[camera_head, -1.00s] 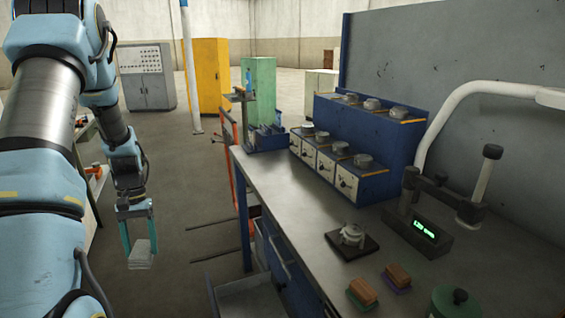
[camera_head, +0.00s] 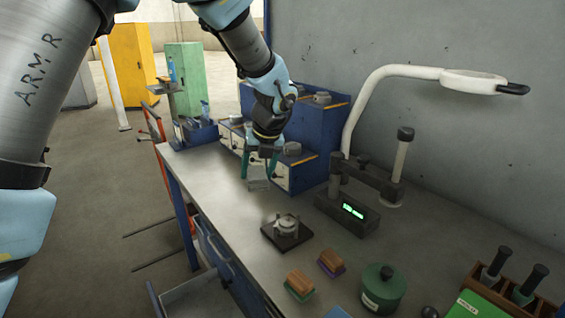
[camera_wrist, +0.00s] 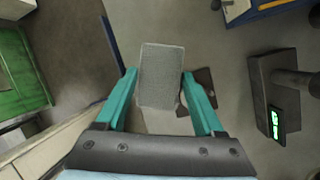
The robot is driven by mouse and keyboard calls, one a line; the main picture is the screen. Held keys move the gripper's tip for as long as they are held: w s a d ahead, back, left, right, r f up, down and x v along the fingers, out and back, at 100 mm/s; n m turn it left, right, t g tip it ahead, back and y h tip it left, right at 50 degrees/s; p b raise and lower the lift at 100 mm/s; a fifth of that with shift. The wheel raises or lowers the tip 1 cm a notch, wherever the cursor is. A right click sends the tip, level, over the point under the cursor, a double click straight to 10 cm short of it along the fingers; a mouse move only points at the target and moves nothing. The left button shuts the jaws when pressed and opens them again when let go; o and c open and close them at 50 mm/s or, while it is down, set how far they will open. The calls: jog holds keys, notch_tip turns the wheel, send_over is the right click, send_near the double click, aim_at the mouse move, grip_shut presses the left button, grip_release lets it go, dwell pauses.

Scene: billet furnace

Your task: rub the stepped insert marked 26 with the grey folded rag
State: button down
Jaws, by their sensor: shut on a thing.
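My gripper (camera_head: 259,177) is shut on the grey folded rag (camera_head: 258,185), which hangs between the teal fingers above the bench. The rag (camera_wrist: 161,76) fills the space between the fingertips in the wrist view. A metal stepped piece (camera_head: 286,224), likely the insert, sits on a dark square plate (camera_head: 301,238) on the bench; I cannot read a 26 on it. In the head view the rag is behind and to the left of this piece, apart from it. In the wrist view the rag and right finger hide most of the plate (camera_wrist: 208,101).
A gauge stand with a green display (camera_head: 352,210) stands right of the plate. Two wooden-backed brushes (camera_head: 299,284) and a green lidded pot (camera_head: 381,288) are in front. A blue stepped rack (camera_head: 318,132) is behind. The bench's left side (camera_head: 200,165) is clear.

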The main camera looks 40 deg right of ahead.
jog(key=s+d+r+m+h, duration=0.1)
jog(key=s+d+r+m, duration=0.1)
jog(key=s+d+m, duration=0.25)
jog(key=shift+h, duration=0.3)
jog(key=f+b, duration=0.4)
jog(key=b, duration=0.1)
jog(key=shift+s+a+f, duration=0.2)
jog(key=shift+s+f, duration=0.15)
jog(key=shift+f, duration=0.05)
jog(key=shift+r, duration=0.15)
